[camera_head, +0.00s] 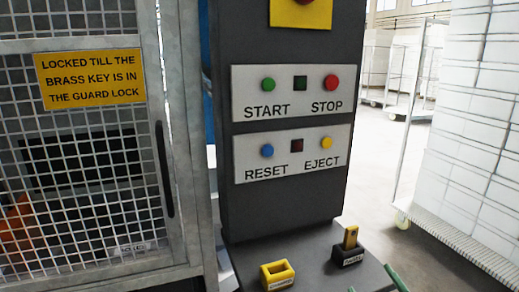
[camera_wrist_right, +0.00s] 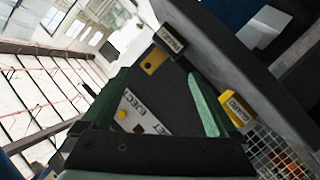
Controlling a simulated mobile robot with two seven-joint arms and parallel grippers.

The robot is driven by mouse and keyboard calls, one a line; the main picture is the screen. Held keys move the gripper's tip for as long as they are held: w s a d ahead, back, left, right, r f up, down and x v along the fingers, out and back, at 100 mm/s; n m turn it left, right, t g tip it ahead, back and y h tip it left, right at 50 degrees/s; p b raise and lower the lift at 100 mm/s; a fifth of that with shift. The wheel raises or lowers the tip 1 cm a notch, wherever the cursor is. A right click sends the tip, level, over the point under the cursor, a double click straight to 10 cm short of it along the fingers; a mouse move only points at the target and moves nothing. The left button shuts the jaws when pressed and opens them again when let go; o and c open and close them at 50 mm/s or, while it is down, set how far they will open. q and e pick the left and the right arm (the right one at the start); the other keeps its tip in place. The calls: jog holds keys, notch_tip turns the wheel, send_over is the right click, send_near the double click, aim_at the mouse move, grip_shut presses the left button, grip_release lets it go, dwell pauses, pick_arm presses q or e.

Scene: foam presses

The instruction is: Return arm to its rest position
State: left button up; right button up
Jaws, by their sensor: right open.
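My right gripper (camera_head: 374,284) shows only as two green fingertips at the bottom edge of the head view, in front of the console ledge. In the right wrist view my right gripper (camera_wrist_right: 160,92) has its green fingers spread, with nothing between them. A brass-coloured key (camera_head: 350,237) stands upright in a black holder (camera_head: 347,256) on the ledge, just beyond the fingertips and apart from them. The brass key also shows in the right wrist view (camera_wrist_right: 153,61). A yellow holder (camera_head: 277,275) sits to the left and looks empty. My left gripper is out of view.
A dark console (camera_head: 290,210) carries START, STOP, RESET and EJECT buttons. A mesh guard door (camera_head: 80,160) with a yellow sign (camera_head: 90,79) stands at left.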

jog(key=s+f+m+g+y, duration=0.2)
jog(key=s+f+m+g, duration=0.3)
jog(key=s+f+g, duration=1.2)
jog(key=s+a+f+t+y+p, duration=0.2)
jog(key=a+f+t+p, duration=0.2)
jog(key=f+t, duration=0.6)
jog(key=shift+s+a+t, duration=0.15)
jog(key=shift+a+t, duration=0.25)
jog(key=shift+a, duration=0.25)
